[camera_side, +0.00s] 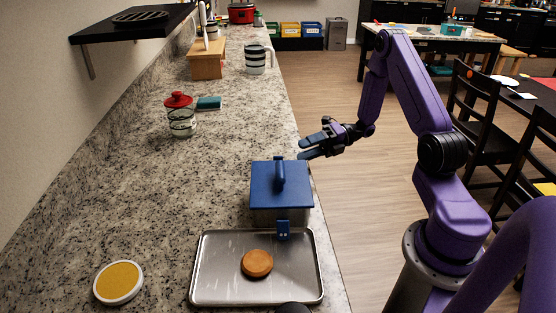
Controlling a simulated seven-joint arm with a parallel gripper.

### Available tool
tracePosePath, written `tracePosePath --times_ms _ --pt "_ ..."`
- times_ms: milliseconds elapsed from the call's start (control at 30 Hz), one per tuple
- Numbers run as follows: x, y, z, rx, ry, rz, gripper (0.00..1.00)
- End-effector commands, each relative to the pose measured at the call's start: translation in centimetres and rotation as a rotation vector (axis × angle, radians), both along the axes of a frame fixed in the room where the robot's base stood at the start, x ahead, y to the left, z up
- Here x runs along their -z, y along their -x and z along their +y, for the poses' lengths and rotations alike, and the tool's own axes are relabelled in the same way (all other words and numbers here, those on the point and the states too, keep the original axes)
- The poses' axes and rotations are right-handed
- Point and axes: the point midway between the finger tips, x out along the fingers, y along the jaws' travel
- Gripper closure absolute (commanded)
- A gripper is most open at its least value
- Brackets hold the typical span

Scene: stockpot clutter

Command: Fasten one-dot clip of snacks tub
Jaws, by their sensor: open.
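The snacks tub appears to be the square tub with a blue lid (268,190) and a raised blue handle, near the counter's right edge. Its body shows only as a grey strip below the lid. A blue clip (284,229) is on the near side, with small pale marks that look like two dots. I cannot tell whether it is fastened. No one-dot clip can be made out; the tub's far side is hidden. My gripper (311,147) is open and empty, just beyond the tub's far right corner, apart from the lid as far as I can tell.
A metal tray (215,272) with an orange-brown round item (257,263) lies just in front of the tub. A yellow-topped disc (118,282), a red-lidded jar (181,116), a teal block (208,103) and a striped mug (258,60) stand apart. The counter left of the tub is clear.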

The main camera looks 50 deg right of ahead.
Motion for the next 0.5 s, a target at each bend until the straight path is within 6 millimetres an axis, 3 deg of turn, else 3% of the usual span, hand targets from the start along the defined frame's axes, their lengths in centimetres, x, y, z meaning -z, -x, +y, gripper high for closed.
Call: tracePosePath --times_ms 300,500 --pt "0.7 -2.6 5.3 -0.005 0.000 0.002 0.46" --pt "1.0 -3.7 7.4 -0.003 0.001 0.001 0.46"
